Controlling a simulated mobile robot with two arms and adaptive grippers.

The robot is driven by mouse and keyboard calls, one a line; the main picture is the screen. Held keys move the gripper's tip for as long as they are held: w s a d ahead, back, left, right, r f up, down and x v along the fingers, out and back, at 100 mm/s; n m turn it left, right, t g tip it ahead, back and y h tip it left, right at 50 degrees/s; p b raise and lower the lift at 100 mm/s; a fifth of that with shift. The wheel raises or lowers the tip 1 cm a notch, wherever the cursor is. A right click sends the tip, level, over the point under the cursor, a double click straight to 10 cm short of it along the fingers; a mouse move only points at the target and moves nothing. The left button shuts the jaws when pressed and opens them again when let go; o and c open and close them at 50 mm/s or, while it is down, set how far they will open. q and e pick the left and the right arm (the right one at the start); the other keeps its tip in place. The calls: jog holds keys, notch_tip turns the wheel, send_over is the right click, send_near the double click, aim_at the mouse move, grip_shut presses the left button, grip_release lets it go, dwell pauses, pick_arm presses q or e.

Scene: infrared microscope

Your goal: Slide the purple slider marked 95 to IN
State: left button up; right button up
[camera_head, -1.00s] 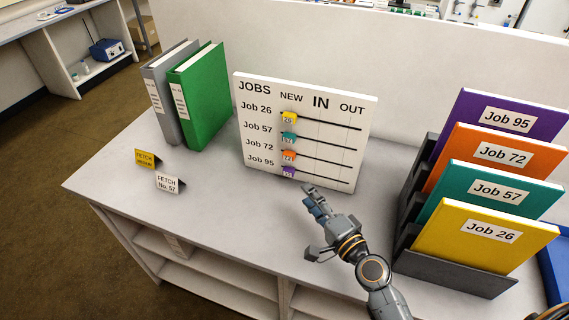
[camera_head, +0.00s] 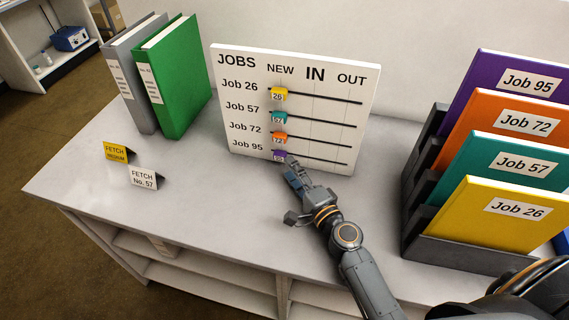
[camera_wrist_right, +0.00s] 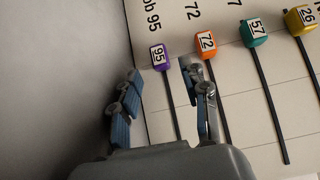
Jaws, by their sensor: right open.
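The jobs board (camera_head: 236,155) stands upright on the counter, with columns NEW, IN and OUT. The purple slider marked 95 (camera_head: 279,156) sits on the lowest rail under NEW. In the right wrist view the purple slider (camera_wrist_right: 160,56) lies just beyond and between the fingertips, and its rail runs back between the fingers. My right gripper (camera_head: 290,169) is open and empty, just in front of the board's lower edge near the purple slider. It also shows in the right wrist view (camera_wrist_right: 162,78). My left gripper is not in view.
The orange 72 (camera_head: 280,138), teal 57 (camera_head: 279,118) and yellow 26 (camera_head: 279,95) sliders sit above, all under NEW. A rack (camera_head: 460,257) of job folders stands right. Binders (camera_head: 178,85) and fetch signs (camera_head: 143,178) stand left. The front counter is clear.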

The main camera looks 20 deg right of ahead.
aim_at(282, 159)
jog(key=w, duration=0.3)
jog(key=shift+a, duration=0.25)
jog(key=shift+w+a, duration=0.2)
jog(key=shift+w, duration=0.45)
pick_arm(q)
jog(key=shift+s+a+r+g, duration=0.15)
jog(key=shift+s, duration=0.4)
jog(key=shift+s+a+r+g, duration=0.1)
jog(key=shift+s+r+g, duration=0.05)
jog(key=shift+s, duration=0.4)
pick_arm(e)
jog(key=shift+c, duration=0.2)
